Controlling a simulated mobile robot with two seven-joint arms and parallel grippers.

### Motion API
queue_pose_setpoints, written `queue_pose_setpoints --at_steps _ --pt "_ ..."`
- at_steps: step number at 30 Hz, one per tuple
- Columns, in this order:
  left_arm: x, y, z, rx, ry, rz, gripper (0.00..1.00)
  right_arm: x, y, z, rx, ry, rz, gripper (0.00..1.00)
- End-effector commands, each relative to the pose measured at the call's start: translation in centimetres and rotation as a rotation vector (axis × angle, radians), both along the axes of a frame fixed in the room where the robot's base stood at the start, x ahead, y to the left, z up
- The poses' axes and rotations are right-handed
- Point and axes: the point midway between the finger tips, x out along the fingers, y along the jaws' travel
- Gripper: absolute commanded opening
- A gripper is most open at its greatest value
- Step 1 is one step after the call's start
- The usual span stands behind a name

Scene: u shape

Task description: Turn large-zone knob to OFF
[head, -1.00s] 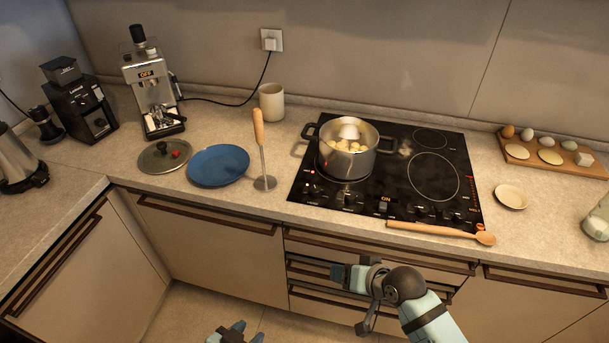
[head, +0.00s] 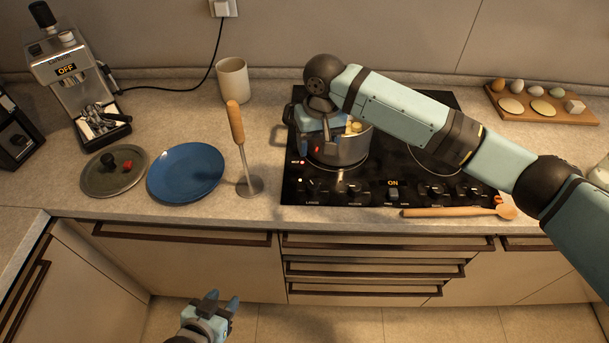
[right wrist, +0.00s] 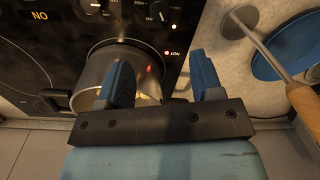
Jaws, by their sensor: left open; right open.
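A row of dark knobs runs along the front edge of the black cooktop. The leftmost knob (head: 314,187) seems to be the large-zone knob, though its label is small; it also shows in the right wrist view (right wrist: 157,10). A lit ON display (head: 393,183) sits at the front middle. My right gripper (head: 318,143) is open over the pot's left side, behind the knobs and not touching them. Its two blue fingers (right wrist: 158,84) are apart and empty in the right wrist view. My left gripper (head: 223,300) is open and empty, low in front of the drawers.
A metal pot (head: 338,150) with food stands on the left burner, partly hidden by my right arm. A red HOT light (right wrist: 171,53) glows beside it. A masher (head: 241,150) and blue plate (head: 185,171) are left. A wooden spoon (head: 455,212) lies along the front edge.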

Motion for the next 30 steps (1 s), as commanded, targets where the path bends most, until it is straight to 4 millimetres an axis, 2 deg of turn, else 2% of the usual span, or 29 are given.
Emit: queue_pose_setpoints --at_steps 5,15,21,30 --pt "-0.3 -0.3 0.1 -0.004 0.004 -0.001 0.43 -0.1 0.0 -1.9 -0.003 0.002 -0.001 0.6" --pt "-0.3 -0.3 0.4 -0.005 0.008 0.001 0.43 -0.2 0.4 -9.0 -0.002 0.002 -0.001 0.6" --pt "-0.2 -0.1 0.6 -0.002 0.006 0.001 0.43 -0.3 0.6 -12.2 -0.001 0.001 0.002 0.6" --pt "-0.2 -0.1 0.6 -0.002 0.005 0.001 0.43 -0.3 0.7 -13.6 0.0 -0.001 0.001 0.6"
